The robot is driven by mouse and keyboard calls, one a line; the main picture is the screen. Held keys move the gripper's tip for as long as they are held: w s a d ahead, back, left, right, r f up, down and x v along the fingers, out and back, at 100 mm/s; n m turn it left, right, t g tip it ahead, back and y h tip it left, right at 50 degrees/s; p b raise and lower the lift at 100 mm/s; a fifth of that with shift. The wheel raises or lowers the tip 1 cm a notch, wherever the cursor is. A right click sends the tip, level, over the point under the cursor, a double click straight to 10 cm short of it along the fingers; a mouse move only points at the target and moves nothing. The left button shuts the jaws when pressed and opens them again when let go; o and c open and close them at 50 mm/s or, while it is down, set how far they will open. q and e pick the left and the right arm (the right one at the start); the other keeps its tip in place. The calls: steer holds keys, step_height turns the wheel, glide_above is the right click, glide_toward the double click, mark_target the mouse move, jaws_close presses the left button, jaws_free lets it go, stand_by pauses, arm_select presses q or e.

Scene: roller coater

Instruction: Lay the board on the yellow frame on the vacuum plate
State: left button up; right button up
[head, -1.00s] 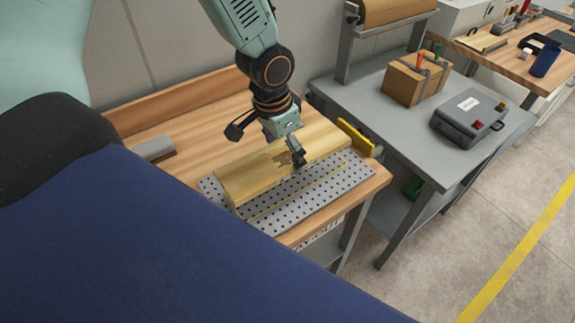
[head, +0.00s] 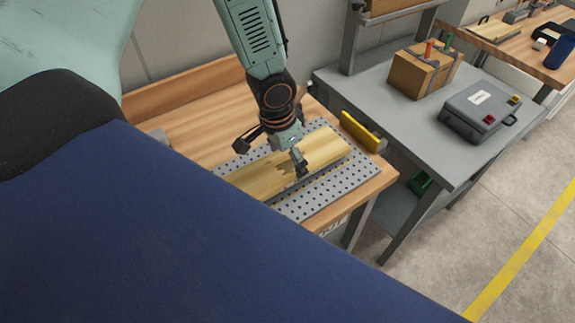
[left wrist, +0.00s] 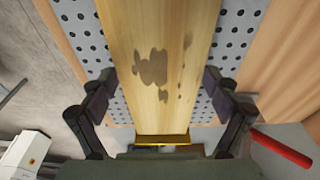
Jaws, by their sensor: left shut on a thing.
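The board (head: 325,153) is a long, pale yellow wooden plank, over the middle of the grey perforated vacuum plate (head: 325,197). My left gripper (head: 301,170) is shut on the board, with one finger at its near long edge. In the left wrist view the fingers (left wrist: 160,98) flank the board (left wrist: 155,25), and plate holes show on both sides. I cannot tell whether the board touches the plate. The yellow frame's outline is not clear now; the board seems to cover it. My right gripper is not in view.
A yellow bar (head: 360,131) stands at the right end of the wooden bench (head: 195,113). Beyond a gap, a grey table (head: 400,120) carries a cardboard box (head: 422,70) and a grey case (head: 479,109). A blue surface fills the lower left.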

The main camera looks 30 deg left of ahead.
arm_select(q)
step_height(320, 180, down, 2)
steer(key=shift+s+d+f+b, duration=0.1)
steer(key=shift+s+f+b, duration=0.1)
steer(key=shift+b, duration=0.3)
steer(key=shift+a+f, duration=0.1)
steer(key=shift+a, duration=0.3)
steer(key=shift+w+d+f, duration=0.15)
steer(key=shift+d, duration=0.05)
steer(key=o, duration=1.2)
steer(key=shift+d, duration=0.15)
steer(key=shift+a, duration=0.25)
